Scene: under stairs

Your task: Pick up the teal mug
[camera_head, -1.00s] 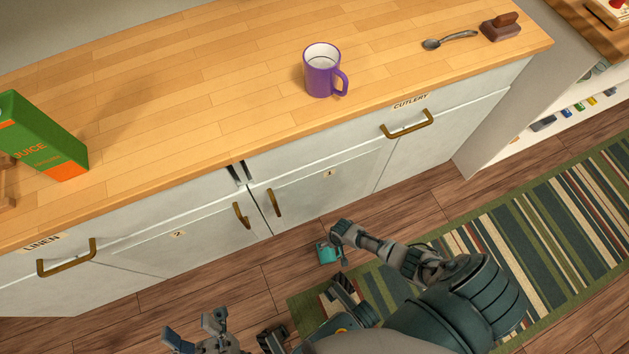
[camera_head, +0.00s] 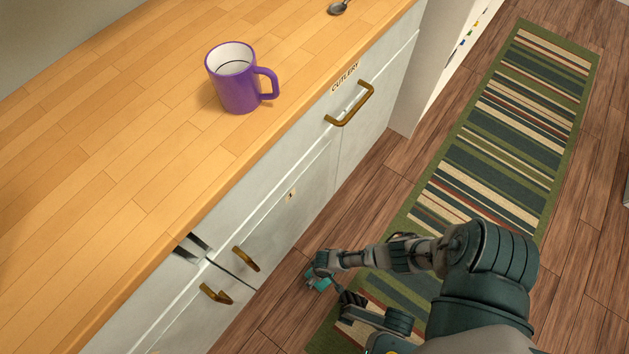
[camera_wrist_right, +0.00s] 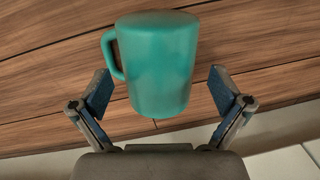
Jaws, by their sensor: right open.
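The teal mug (camera_wrist_right: 158,65) is on the wooden floor, its handle to the left in the right wrist view. In the head view only a small part of the mug (camera_head: 318,284) shows, beside my right gripper (camera_head: 322,270), near the cabinet front. In the wrist view my right gripper (camera_wrist_right: 158,92) is open, with one finger on each side of the mug's lower part and visible gaps between fingers and mug. I cannot tell which end of the mug is its rim. My left gripper is not in view.
A purple mug (camera_head: 238,88) stands on the wooden counter (camera_head: 120,150). White cabinets with brass handles (camera_head: 349,104) rise close to the teal mug. A striped rug (camera_head: 500,140) lies on the floor to the right. A spoon (camera_head: 339,7) shows at the top.

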